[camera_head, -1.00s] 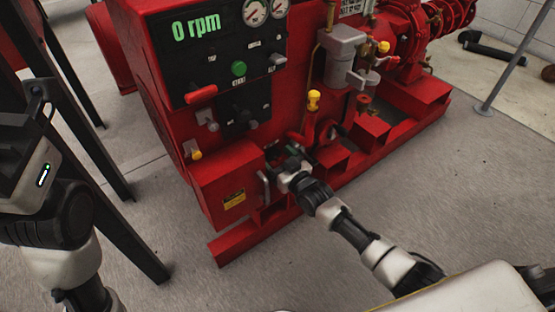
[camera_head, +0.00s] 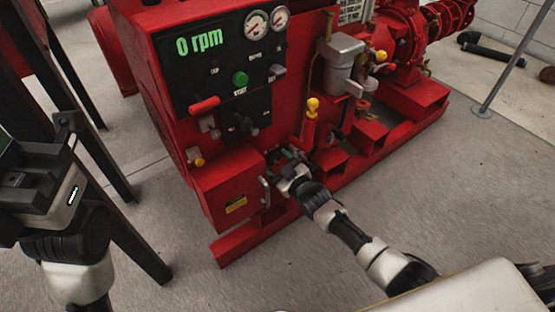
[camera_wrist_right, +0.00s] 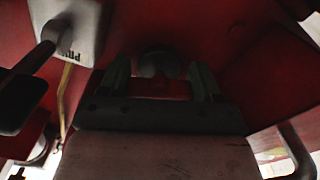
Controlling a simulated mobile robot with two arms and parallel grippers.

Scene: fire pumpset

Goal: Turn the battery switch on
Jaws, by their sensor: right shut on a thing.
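My right gripper (camera_head: 280,156) reaches in low on the front of the red pumpset, beside the right side of the red box with a yellow label (camera_head: 236,203). In the right wrist view its two greenish fingers (camera_wrist_right: 160,80) stand on either side of a dark rounded knob (camera_wrist_right: 158,62), which I take for the battery switch, and are shut on it. The knob's setting is too dark to read. In the head view the gripper hides the knob. My left arm shows at the left edge; its fingertips are not clearly visible.
A grey handle (camera_head: 265,192) on the red box is close to my right gripper. Dark table legs (camera_head: 140,240) stand near my left arm.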

